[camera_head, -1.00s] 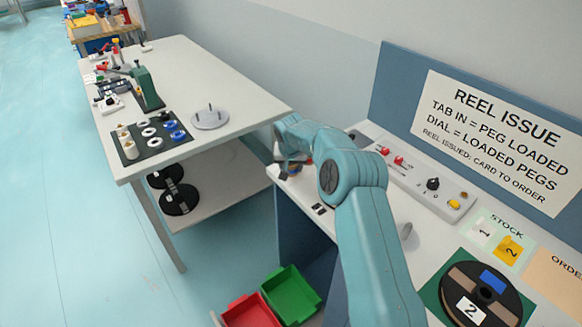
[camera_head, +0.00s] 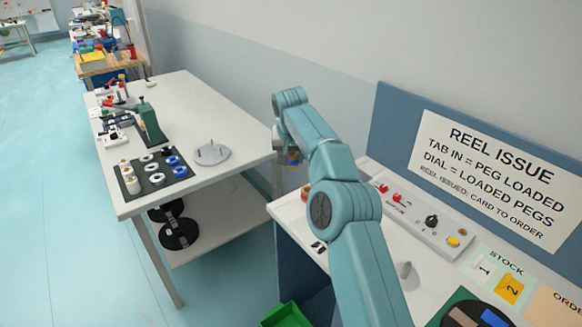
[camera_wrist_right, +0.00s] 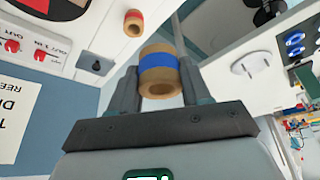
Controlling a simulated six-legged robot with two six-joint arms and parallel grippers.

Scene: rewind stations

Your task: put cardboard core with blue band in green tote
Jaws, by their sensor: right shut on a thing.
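The cardboard core with the blue band (camera_wrist_right: 158,72) is between the two fingers of my right gripper (camera_wrist_right: 160,85), which is shut on it. My left gripper is not in view.
A core with a red band (camera_wrist_right: 133,22) stands on the bench near the switch panel (camera_head: 420,210). A white table (camera_head: 225,110) on the left bears a dark mat with spools (camera_head: 155,172) and a round peg plate (camera_head: 211,153). Floor shows between table and bench.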

